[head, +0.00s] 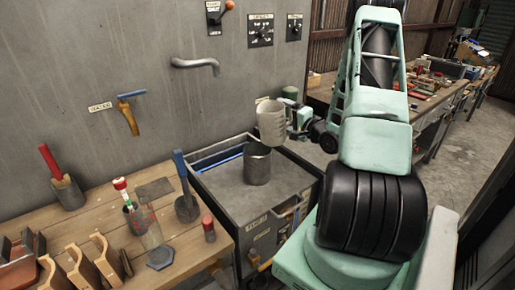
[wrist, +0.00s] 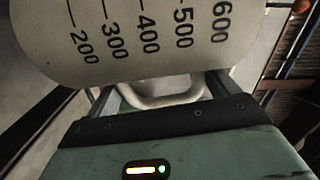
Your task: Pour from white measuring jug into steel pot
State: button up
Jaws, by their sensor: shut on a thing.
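The white measuring jug (head: 271,122) hangs in the air above and slightly right of the steel pot (head: 257,165), close to upright in the head view. The pot stands upright and open on the grey cart top; its contents cannot be seen. In the wrist view the jug (wrist: 150,40) fills the upper part, with black marks from 200 to 600. My gripper (wrist: 160,92) is shut on the jug's handle, with a finger on each side. In the head view it is small, at the jug's right. What is inside the jug is hidden.
The grey cart (head: 222,188) has a blue-edged slot at its back. A wooden bench (head: 190,250) at left holds a clear bottle (head: 150,228), a blue-handled tool (head: 184,190) and a red-handled tool (head: 50,163). A tap (head: 195,64) juts from the wall above.

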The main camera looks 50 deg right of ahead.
jog(key=shift+a+f+m, duration=0.25)
jog(key=shift+f+m, duration=0.3)
jog(key=shift+m, duration=0.25)
jog(key=shift+r, duration=0.1)
jog(key=shift+r+p, duration=1.4)
jog(key=shift+r, duration=0.1)
